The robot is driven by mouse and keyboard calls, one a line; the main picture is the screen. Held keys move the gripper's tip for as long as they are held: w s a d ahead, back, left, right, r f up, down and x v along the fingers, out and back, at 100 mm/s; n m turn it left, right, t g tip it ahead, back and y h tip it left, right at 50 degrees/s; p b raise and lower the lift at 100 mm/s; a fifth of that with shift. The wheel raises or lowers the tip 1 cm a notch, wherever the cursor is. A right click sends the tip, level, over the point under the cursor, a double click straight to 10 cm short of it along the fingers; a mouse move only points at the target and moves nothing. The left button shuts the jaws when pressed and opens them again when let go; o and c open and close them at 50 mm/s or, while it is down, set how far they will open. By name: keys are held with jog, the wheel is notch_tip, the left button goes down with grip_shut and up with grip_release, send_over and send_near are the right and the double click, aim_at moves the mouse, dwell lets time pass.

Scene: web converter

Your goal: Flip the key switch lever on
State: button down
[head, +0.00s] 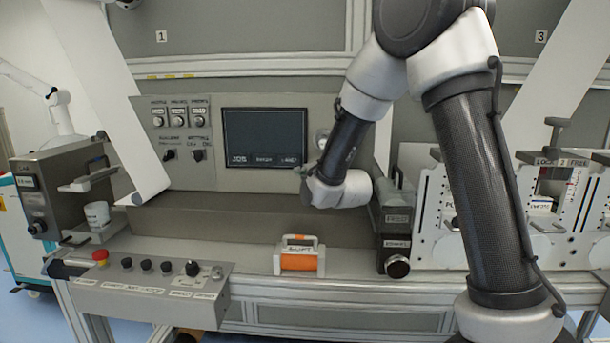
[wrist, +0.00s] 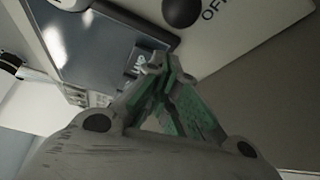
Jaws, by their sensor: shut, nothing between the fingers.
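A black rounded knob (wrist: 182,12) with the printed label OFF beside it shows at the top edge of the wrist view. It looks like the key switch lever, but most of the switch is cut off there. In the head view a round silver fitting (head: 322,138) sits right of the screen, partly behind my arm; I cannot tell whether it is the same switch. My gripper (wrist: 163,65) is shut and empty, its green-padded fingers meeting at the tips, apart from the knob in the picture. In the head view my gripper (head: 304,172) is small, in front of the screen's lower right corner.
The dark screen (head: 264,136) is on the grey panel, with several knobs (head: 178,117) to its left. An orange-and-white handled block (head: 299,258) stands on the ledge below. A control box (head: 150,292) with a red button is at front left. A grey handled block (head: 397,213) stands right of my gripper.

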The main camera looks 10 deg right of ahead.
jog(key=shift+s+d+r, duration=0.1)
jog(key=shift+d+r, duration=0.05)
jog(key=shift+d, duration=0.45)
jog(key=shift+s+d+r, duration=0.1)
jog(key=shift+d+r, duration=0.05)
jog(key=shift+d, duration=0.4)
